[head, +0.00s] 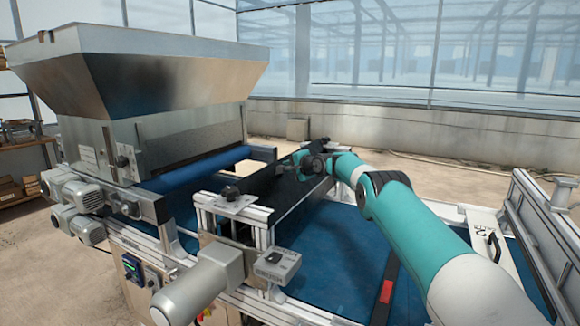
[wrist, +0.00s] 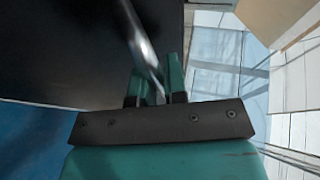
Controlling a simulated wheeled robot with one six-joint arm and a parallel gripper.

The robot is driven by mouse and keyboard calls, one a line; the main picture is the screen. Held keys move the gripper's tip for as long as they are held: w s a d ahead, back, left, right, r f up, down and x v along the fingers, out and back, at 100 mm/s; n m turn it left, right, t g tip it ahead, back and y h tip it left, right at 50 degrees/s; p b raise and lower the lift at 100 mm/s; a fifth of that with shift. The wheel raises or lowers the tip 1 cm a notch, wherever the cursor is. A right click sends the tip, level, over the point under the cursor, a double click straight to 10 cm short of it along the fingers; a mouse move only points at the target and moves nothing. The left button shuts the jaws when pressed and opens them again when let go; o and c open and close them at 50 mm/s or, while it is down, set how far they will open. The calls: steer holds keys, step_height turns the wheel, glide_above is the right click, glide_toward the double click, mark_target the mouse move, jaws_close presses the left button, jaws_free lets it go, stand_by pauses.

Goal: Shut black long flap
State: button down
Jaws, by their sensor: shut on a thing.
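The black long flap (head: 290,198) runs across the blue belt machine in the head view, standing tilted above the belt. In the wrist view the flap (wrist: 60,45) fills the upper left as a dark flat panel. A bare metal bar handle (wrist: 139,40) stands out in front of the panel. My gripper (wrist: 160,82) is shut on this handle, with its teal fingers on either side of the bar. In the head view my gripper (head: 287,170) is at the far end of the flap, small and partly hidden by my wrist.
A blue belt (head: 325,245) lies below the flap. A steel hopper (head: 130,75) stands at left. A grey motor (head: 198,285) and metal posts (head: 240,205) are at the near side. A white panel with a black handle (head: 490,238) is at right.

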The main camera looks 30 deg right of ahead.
steer(key=c, duration=1.2)
jaws_free()
steer(key=shift+s, duration=0.1)
steer(key=shift+b+v, duration=0.75)
steer(key=shift+v, duration=0.1)
steer(key=b+v, duration=0.4)
steer(key=v, duration=1.1)
steer(key=shift+s+r, duration=0.2)
